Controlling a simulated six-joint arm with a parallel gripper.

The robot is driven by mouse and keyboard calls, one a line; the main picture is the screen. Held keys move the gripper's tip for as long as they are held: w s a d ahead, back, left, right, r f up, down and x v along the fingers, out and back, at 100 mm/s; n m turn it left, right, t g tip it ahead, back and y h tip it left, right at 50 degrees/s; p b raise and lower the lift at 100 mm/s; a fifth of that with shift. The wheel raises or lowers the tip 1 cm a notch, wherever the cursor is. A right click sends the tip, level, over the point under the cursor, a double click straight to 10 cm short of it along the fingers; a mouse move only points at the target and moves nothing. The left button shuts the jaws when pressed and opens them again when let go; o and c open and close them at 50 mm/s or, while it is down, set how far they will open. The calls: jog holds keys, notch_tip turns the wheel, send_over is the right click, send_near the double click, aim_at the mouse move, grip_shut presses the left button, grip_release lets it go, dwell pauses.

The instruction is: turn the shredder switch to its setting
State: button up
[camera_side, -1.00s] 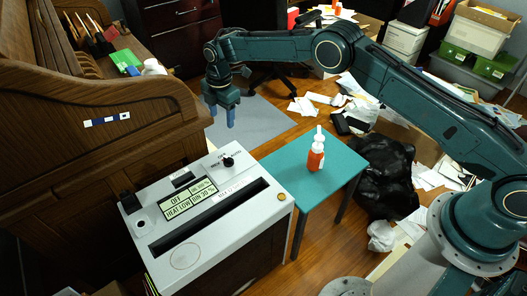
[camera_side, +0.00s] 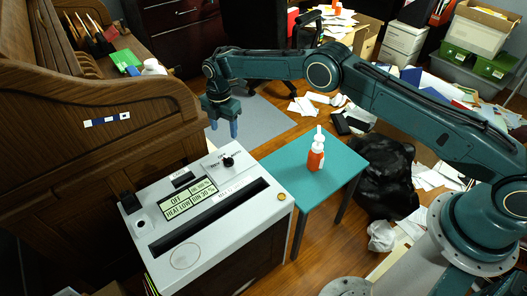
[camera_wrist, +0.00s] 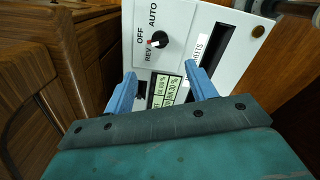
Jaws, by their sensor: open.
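The shredder (camera_side: 180,245) is a white-topped box with a long dark slot and a display reading OFF, HEAT LOW, BIN 30 %. Its switch (camera_side: 227,162) is a small black knob near the back corner of the top. In the wrist view the knob (camera_wrist: 158,40) sits among the labels OFF, AUTO and REV, with a red mark toward its left side. My gripper (camera_side: 222,130) is above and behind the knob in the side view, apart from it. In the wrist view its blue fingers (camera_wrist: 160,85) are spread and empty, with the knob beyond the gap between them.
A teal side table (camera_side: 318,175) with an orange-red bottle (camera_side: 316,152) stands right of the shredder. A wooden roll-top desk (camera_side: 100,110) stands close on the left. A black bag (camera_side: 386,175) and scattered papers lie on the floor.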

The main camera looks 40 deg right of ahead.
aim_at(228, 158)
jog(key=shift+f, duration=6.45)
jog(key=shift+c, duration=0.3)
jog(key=c, duration=0.9)
